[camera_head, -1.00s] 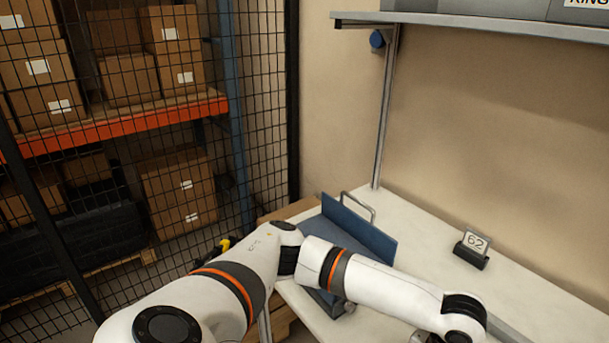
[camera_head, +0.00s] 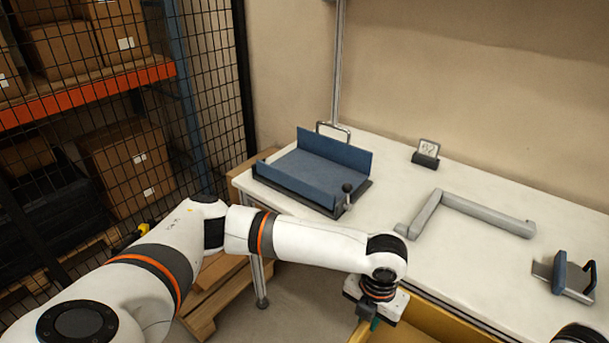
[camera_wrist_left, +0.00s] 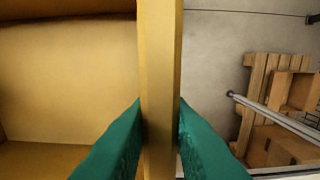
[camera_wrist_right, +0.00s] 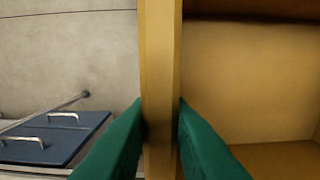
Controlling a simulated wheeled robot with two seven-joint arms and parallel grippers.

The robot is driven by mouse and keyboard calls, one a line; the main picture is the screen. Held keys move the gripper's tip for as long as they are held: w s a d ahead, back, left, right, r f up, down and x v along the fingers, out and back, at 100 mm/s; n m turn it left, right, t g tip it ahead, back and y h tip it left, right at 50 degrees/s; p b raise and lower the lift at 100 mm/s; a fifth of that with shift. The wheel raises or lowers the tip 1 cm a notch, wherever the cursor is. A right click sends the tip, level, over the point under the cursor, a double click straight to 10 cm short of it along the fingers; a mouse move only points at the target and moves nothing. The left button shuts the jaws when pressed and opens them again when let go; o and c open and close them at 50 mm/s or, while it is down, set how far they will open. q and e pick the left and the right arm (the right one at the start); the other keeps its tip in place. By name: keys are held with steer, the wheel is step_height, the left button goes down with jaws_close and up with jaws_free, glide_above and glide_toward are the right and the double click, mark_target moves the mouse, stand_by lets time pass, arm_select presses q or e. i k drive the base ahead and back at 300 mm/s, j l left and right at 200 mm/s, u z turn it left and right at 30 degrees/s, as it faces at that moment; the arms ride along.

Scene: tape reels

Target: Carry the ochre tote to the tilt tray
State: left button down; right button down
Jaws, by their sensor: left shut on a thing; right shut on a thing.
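The ochre tote (camera_head: 430,325) shows at the bottom right of the head view, in front of the table and partly cut off by the frame. My left gripper (camera_head: 370,318) is shut on its left wall; in the left wrist view the green fingers (camera_wrist_left: 160,130) clasp the wall (camera_wrist_left: 160,50) from both sides. In the right wrist view my right gripper (camera_wrist_right: 160,130) is likewise shut on a tote wall (camera_wrist_right: 160,50). The tote interior visible in both wrist views looks empty. The blue tilt tray (camera_head: 305,172) sits at the table's left end, tilted and empty, with raised walls.
The white table (camera_head: 480,270) carries a grey L-shaped bracket (camera_head: 470,208), a number stand (camera_head: 427,153) and a blue-handled item (camera_head: 562,275). A wooden pallet (camera_head: 215,295) lies on the floor at the left. Mesh fencing (camera_head: 215,90) stands behind it.

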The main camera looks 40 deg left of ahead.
mark_target(313, 173)
steer(key=j, duration=0.5)
steer(key=i+j, duration=0.15)
steer(key=j, duration=0.9)
